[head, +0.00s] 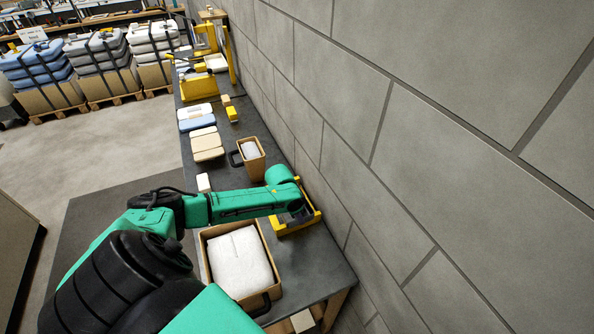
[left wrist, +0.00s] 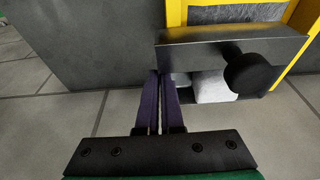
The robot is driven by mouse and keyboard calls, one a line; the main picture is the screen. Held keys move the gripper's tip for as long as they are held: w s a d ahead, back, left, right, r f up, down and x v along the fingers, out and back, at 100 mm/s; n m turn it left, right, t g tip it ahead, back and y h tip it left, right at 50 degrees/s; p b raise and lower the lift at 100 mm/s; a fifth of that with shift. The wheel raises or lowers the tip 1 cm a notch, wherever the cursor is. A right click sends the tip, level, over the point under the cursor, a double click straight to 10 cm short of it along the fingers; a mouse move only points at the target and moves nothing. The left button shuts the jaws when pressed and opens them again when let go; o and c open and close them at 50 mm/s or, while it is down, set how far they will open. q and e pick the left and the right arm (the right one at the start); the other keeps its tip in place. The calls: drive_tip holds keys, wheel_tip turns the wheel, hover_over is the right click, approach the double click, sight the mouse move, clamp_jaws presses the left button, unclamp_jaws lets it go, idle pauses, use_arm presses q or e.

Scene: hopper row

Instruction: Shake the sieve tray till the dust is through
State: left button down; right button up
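In the head view a yellow frame (head: 280,226) stands against the wall, partly hidden by my left arm. In the left wrist view the yellow frame (left wrist: 176,12) has a grey metal plate (left wrist: 200,55) with a round black knob (left wrist: 248,73) in front; this may be the sieve tray. White lumps (left wrist: 212,87) show below and behind the plate. My left gripper (left wrist: 159,73) has its two purple fingers almost together, beside the plate's lower left corner and apart from the knob. Nothing shows between them. In the head view its fingers are hidden. My right gripper is not in view.
On the dark bench, a box with a white bag (head: 238,262) stands near and a smaller box (head: 251,158) farther back. Beige and blue packs (head: 196,118) and another yellow stand (head: 200,88) lie beyond. The block wall (head: 420,160) closes the right side.

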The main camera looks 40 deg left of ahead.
use_arm(q)
drive_tip(key=w+a+b, duration=0.1)
drive_tip(key=a, duration=0.1)
drive_tip(key=w+a+b, duration=0.1)
drive_tip(key=a+b, duration=0.1)
drive_tip(key=w+a+b, duration=0.1)
drive_tip(key=a+b, duration=0.1)
drive_tip(key=shift+w+a+f, duration=0.25)
drive_tip(key=shift+a, duration=0.05)
drive_tip(key=shift+w+a+r, duration=0.1)
drive_tip(key=shift+a+r, duration=0.05)
drive_tip(key=shift+a, duration=0.05)
drive_tip(key=shift+r, duration=0.1)
drive_tip(key=c, duration=1)
unclamp_jaws()
drive_tip(key=b+v, duration=0.1)
drive_tip(key=v, duration=1.3)
drive_tip(key=shift+r+b, duration=0.25)
drive_tip(key=shift+b, duration=0.05)
